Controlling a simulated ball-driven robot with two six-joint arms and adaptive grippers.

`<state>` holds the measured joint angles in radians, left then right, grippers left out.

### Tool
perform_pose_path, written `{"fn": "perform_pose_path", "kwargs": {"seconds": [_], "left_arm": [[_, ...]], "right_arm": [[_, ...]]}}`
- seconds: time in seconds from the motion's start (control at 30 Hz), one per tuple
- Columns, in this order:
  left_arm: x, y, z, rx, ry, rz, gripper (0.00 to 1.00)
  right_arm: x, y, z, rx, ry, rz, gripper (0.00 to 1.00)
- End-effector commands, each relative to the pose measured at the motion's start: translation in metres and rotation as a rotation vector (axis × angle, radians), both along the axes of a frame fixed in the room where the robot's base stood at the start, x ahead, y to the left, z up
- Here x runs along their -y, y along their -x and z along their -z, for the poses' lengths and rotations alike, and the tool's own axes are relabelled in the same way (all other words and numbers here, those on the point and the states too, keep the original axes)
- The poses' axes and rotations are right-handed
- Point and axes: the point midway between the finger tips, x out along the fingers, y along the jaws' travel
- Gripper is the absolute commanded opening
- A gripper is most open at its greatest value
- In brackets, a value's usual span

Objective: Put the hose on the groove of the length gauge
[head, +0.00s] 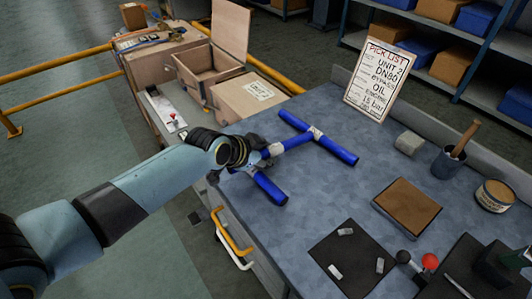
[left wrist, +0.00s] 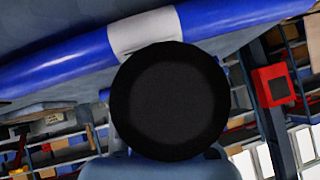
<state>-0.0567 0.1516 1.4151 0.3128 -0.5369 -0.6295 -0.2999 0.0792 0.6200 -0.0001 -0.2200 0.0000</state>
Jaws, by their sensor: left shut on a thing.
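Blue hose lengths show around my left gripper (head: 262,156) on the grey-blue bench. One blue hose (head: 340,151) with a white band lies slantwise on the bench. Another blue length (head: 294,143) runs from that band to my gripper, and a blue end (head: 270,189) shows below it. My left gripper is shut on a blue hose; its fingers hide the exact hold. In the left wrist view, a blue hose (left wrist: 60,66) with a white band crosses the top; a black disc hides the fingers. I cannot make out a length gauge for certain. My right gripper is out of view.
A pick-list board (head: 378,78) stands at the back. A brown-topped block (head: 407,206), a cup with a wooden handle (head: 448,164) and a round tin (head: 494,196) stand right. A black mat (head: 350,283) lies in front. An open wooden box (head: 205,65) stands left.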

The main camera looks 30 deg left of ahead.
Motion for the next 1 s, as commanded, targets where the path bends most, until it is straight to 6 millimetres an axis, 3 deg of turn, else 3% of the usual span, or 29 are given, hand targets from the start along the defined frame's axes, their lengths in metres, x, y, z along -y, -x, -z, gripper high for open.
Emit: {"fn": "perform_pose_path", "kwargs": {"seconds": [0.2, 0.4, 0.6, 0.8, 1.0], "left_arm": [[0.003, -0.001, -0.041, 0.002, 0.002, -0.001, 0.0], [0.053, 0.0, -0.069, 0.002, 0.006, 0.001, 0.0], [0.091, 0.0, -0.089, 0.002, 0.003, 0.0, 0.0], [0.112, 0.0, -0.096, 0.002, 0.003, 0.0, 0.0], [0.117, -0.001, -0.098, 0.002, -0.001, 0.001, 0.0]], "right_arm": [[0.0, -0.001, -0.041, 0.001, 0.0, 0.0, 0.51], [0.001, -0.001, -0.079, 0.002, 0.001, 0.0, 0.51], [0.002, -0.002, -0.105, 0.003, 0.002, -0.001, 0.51], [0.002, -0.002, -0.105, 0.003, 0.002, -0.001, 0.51], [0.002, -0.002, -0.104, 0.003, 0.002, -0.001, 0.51]]}}
